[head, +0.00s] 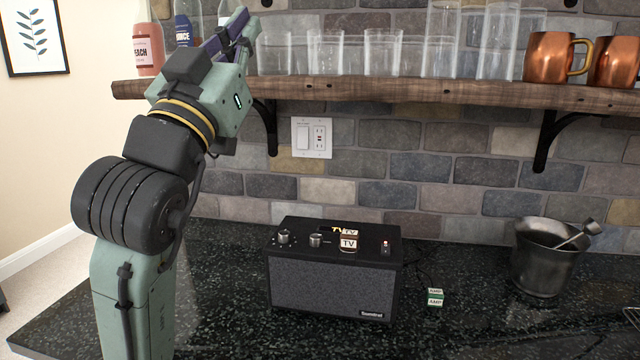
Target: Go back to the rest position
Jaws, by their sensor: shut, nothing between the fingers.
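My gripper (236,27) is at the upper left of the head view, at the end of my raised arm. Its green and purple fingers point up and to the right, in front of the bottles and the left part of the shelf. The fingers look shut and I see nothing held between them. Part of the gripper is hidden behind its own wrist housing. I cannot tell its exact distance from the shelf.
A wooden shelf (405,91) holds bottles, clear glasses (383,52) and copper mugs (549,57).

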